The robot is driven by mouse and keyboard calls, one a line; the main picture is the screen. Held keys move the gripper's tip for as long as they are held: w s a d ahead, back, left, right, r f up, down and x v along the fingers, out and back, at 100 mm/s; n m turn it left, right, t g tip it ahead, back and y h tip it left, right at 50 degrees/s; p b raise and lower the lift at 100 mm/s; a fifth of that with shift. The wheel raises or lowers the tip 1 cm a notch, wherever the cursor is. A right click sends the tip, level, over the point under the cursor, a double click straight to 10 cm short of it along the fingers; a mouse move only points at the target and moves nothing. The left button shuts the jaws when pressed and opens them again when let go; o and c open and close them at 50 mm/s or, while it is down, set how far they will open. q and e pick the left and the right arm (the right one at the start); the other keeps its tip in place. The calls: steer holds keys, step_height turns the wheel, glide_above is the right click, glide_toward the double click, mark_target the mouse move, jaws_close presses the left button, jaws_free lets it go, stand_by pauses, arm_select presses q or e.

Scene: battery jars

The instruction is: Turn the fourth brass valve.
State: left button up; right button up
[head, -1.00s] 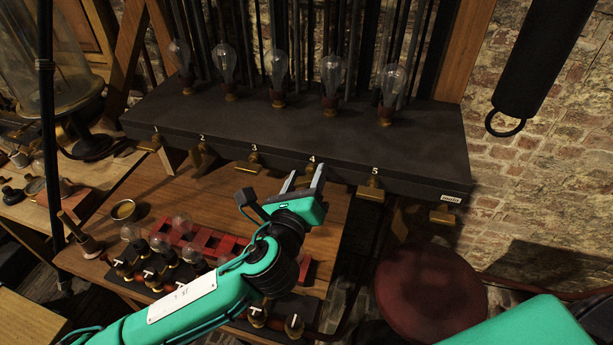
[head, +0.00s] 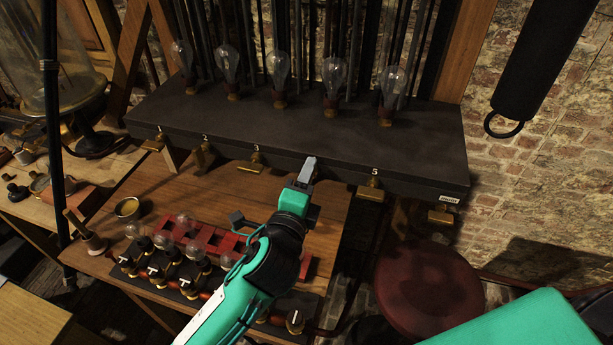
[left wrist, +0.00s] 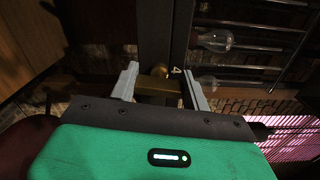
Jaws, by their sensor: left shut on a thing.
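The fourth brass valve (left wrist: 158,86) shows in the left wrist view, its bar handle lying between my two gripper fingers beside the label 4. My left gripper (left wrist: 162,84) is shut on that handle. In the head view my left gripper (head: 308,171) is at the front edge of the dark bench, seen nearly edge-on, and hides the fourth valve and its label. The third valve (head: 251,164) is to its left and the fifth valve (head: 371,191) to its right. My right gripper is not in view.
Several glass bulbs (head: 333,75) stand on the dark bench top (head: 240,125). Below is a wooden table (head: 215,195) with a red rack (head: 210,241) and small jars. A dark red stool (head: 430,290) stands at the right. A black pole (head: 47,110) rises at the left.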

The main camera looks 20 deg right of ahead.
arm_select(q)
steer(key=shift+n, duration=0.7)
steer(key=shift+f, duration=0.1)
steer(key=o, duration=1)
steer(key=shift+c, duration=0.2)
steer(key=shift+s+a, duration=0.1)
steer(key=b+v, duration=0.2)
steer(key=v, duration=1.1)
steer(key=shift+s+a+b, duration=0.2)
steer(key=shift+b, duration=0.1)
